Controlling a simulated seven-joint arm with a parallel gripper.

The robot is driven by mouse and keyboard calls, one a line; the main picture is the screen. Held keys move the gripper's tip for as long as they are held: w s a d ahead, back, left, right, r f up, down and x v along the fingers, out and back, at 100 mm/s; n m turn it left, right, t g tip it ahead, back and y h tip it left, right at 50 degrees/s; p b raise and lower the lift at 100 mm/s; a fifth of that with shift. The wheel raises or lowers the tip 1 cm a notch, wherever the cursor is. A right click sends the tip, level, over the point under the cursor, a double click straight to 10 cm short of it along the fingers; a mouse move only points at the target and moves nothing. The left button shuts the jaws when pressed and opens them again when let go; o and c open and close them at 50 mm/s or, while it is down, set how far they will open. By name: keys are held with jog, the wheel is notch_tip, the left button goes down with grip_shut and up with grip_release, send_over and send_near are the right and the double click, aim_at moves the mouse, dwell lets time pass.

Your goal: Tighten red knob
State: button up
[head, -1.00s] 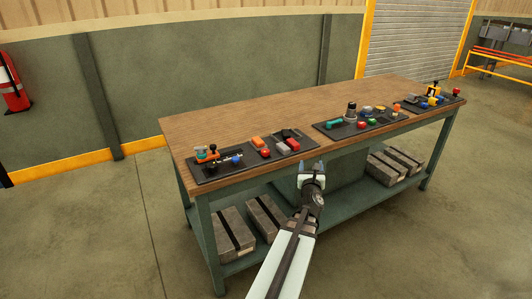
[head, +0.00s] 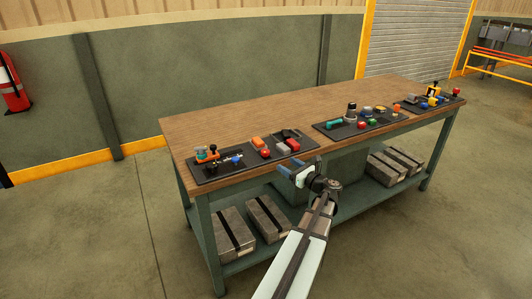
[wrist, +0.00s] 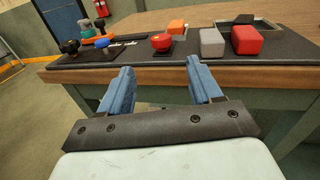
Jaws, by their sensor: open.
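A round red knob (wrist: 161,41) sits on the left black panel (wrist: 140,55), near the panel's front edge. In the head view this red knob (head: 265,153) is small, left of a grey block and a red block. My gripper (wrist: 160,70) is open and empty, its two blue fingers pointing toward the panel. In the wrist view the knob appears beyond the gap between the fingertips, apart from them. In the head view my gripper (head: 291,168) is in front of the table's edge, right of the knob. Other red knobs, such as one on the middle panel (head: 361,125), also show.
The red block (wrist: 247,40) and grey block (wrist: 212,42) stand right of the knob, with an orange block (wrist: 177,27) behind. A blue knob (wrist: 101,43) and black knobs are to the left. The wooden tabletop (head: 250,115) behind the panels is clear.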

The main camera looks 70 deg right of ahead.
aim_at(268, 153)
jog(key=x, duration=1.4)
jog(key=shift+c, duration=0.3)
jog(key=shift+s, duration=0.1)
jog(key=c, duration=0.9)
